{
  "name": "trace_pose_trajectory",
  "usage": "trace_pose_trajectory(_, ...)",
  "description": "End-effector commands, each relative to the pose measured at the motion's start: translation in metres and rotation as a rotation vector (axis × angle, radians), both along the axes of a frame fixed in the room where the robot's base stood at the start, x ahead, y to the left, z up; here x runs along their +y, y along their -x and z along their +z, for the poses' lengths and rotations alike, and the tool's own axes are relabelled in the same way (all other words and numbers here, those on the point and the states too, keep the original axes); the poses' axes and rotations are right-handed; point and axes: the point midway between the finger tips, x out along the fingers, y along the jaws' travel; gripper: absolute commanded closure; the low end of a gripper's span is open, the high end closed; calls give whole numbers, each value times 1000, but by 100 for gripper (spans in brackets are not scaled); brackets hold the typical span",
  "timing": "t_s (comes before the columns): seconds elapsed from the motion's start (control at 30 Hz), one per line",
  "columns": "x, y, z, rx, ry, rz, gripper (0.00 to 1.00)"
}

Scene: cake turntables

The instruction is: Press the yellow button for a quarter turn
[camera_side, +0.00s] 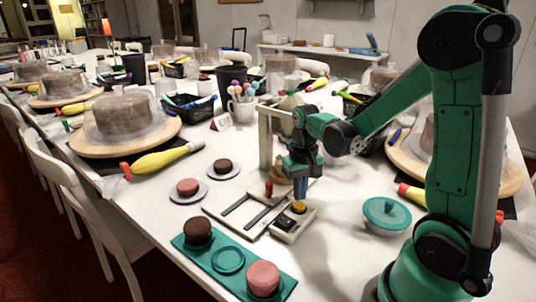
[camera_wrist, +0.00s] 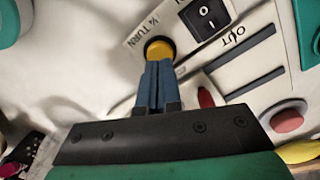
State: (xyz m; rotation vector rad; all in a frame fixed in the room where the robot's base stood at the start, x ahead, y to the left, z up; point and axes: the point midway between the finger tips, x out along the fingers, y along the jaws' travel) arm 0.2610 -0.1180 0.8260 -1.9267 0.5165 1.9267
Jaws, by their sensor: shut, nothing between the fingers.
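The yellow button (camera_side: 298,207) sits on a small pale control box, in front of my gripper's tips. In the wrist view the yellow button (camera_wrist: 159,47) is round, beside the label "¼ TURN". My gripper (camera_side: 300,199) points down with its blue fingers together and empty. In the wrist view my gripper (camera_wrist: 157,65) has its fingertips at the button's lower edge, covering a little of it. I cannot tell whether they touch it. A wooden turntable (camera_side: 283,180) behind my gripper is mostly hidden.
A red knob (camera_side: 268,189) and a slotted board marked "OUT" (camera_side: 240,212) lie left. A teal tray (camera_side: 215,243) with brown and pink cakes is in front. A teal lidded dish (camera_side: 386,213) stands right.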

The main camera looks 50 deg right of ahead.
Motion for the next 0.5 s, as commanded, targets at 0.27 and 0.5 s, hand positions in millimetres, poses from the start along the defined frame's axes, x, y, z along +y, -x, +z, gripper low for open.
trace_pose_trajectory(0.27,0,0,-12,0,0,0,100)
trace_pose_trajectory(0.5,0,0,-17,0,0,0,100)
